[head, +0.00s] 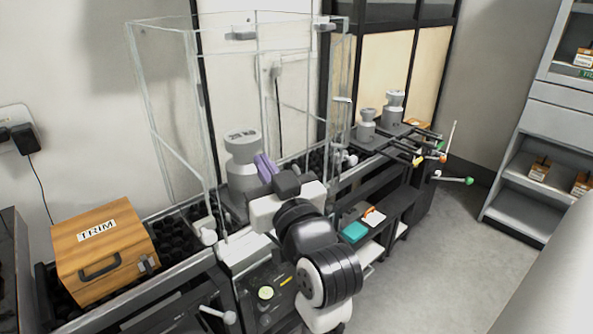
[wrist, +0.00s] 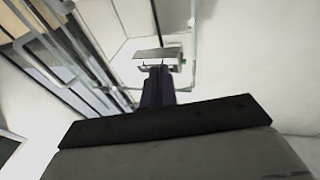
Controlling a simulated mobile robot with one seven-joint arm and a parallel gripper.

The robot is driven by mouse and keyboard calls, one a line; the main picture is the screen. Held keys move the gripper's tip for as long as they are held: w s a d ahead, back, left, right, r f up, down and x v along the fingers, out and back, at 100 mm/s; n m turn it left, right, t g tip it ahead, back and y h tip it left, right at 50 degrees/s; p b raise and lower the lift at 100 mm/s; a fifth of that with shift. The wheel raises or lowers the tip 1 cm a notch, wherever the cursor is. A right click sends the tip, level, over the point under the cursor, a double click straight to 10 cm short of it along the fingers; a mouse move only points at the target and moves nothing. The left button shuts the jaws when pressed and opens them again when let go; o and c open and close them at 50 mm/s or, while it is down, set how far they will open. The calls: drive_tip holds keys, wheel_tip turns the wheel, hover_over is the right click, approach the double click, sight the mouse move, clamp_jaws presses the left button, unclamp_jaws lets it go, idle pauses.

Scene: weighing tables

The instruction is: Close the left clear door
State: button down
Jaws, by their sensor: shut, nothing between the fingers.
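The clear enclosure of the weighing station stands in the middle of the head view. Its left clear door (head: 165,110) appears as a tall transparent pane with a pale crossbar on the left side; I cannot tell how far it stands open. My gripper (head: 265,167) has purple fingers, shut and empty, in front of the enclosure near a grey weight (head: 242,160). In the wrist view the fingers (wrist: 157,85) point at a grey bracket-like part (wrist: 158,54); whether they touch it is unclear. My wrist hides part of the enclosure's lower front.
A wooden box marked TRIM (head: 105,250) sits left of the enclosure. A white knob (head: 208,237) stands at the enclosure's lower left corner. Two grey weights (head: 392,107) stand on the table to the right. A grey shelf (head: 525,185) is far right, with open floor before it.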

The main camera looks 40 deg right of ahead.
drive_tip(key=s+d+f+m+g+h, duration=0.2)
drive_tip(key=s+d+f+g+h, duration=0.1)
drive_tip(key=s+d+f, duration=0.45)
drive_tip(key=p, duration=0.5)
approach(304, 156)
drive_tip(key=x, duration=0.7)
drive_tip(key=shift+y+b, duration=0.3)
